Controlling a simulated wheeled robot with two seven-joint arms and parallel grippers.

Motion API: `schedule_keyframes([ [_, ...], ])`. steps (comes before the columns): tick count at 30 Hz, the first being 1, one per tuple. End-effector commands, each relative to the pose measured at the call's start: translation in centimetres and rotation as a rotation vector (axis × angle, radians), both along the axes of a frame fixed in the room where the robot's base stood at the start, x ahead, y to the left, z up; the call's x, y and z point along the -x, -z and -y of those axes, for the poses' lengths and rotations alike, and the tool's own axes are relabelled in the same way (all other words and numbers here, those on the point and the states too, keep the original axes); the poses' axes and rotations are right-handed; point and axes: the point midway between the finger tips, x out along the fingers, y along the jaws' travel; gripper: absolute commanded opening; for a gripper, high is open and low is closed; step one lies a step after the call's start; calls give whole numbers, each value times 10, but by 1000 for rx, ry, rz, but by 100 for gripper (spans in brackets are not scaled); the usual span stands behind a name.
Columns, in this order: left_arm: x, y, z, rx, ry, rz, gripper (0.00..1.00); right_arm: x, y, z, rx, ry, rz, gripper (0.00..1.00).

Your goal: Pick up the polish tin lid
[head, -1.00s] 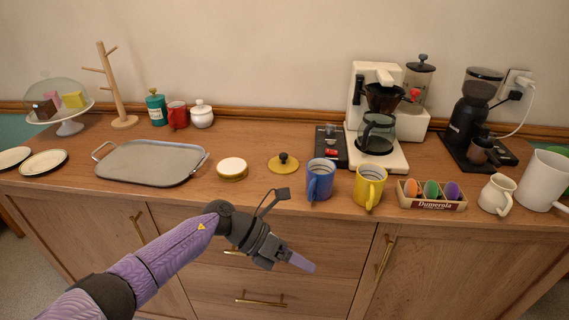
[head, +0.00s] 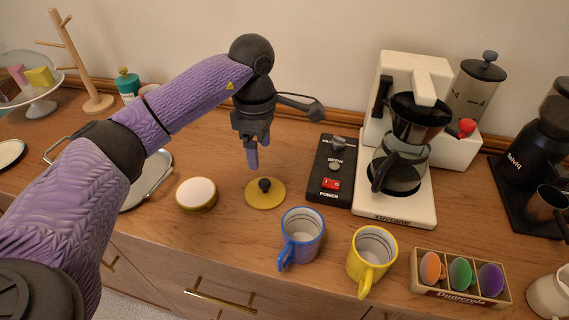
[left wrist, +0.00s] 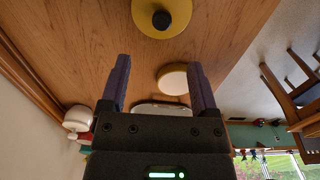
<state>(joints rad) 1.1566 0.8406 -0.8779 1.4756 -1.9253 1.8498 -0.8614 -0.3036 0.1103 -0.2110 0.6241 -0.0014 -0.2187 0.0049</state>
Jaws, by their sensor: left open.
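The polish tin lid (head: 265,193) is a flat yellow disc with a dark round knob, lying on the wooden counter. It also shows at the top of the left wrist view (left wrist: 161,17). The open polish tin (head: 196,194), yellow with a pale top, stands just left of the lid; the left wrist view shows it too (left wrist: 173,80). My left gripper (head: 253,160) points down above and slightly behind the lid, apart from it. Its purple fingers are open and empty, also in the left wrist view (left wrist: 158,80). My right gripper is out of view.
A blue mug (head: 301,237) and a yellow mug (head: 372,258) stand at the front, right of the lid. A black switch box (head: 331,170) and a coffee maker (head: 418,185) stand to the right. A metal tray (head: 152,179) lies left, partly behind my arm.

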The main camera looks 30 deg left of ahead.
Motion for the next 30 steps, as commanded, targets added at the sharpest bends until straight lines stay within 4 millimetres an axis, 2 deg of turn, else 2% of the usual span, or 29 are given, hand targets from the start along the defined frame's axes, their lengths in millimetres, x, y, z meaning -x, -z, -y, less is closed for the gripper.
schedule_keyframes([
  [5, 0, 16, 0, -1, -1, -3, 78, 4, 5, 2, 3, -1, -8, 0],
  [18, 1, 98, 6, 1, 0, -4, 78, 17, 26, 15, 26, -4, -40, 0],
  [24, 1, 100, 6, 1, 0, 0, 78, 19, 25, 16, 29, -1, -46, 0],
  [25, 1, 100, 6, 0, 0, 0, 76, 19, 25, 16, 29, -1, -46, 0],
  [26, 1, 100, 6, 0, 0, 0, 70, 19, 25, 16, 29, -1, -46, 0],
  [30, 1, 99, 6, 0, 0, 0, 40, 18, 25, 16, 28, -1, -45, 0],
])
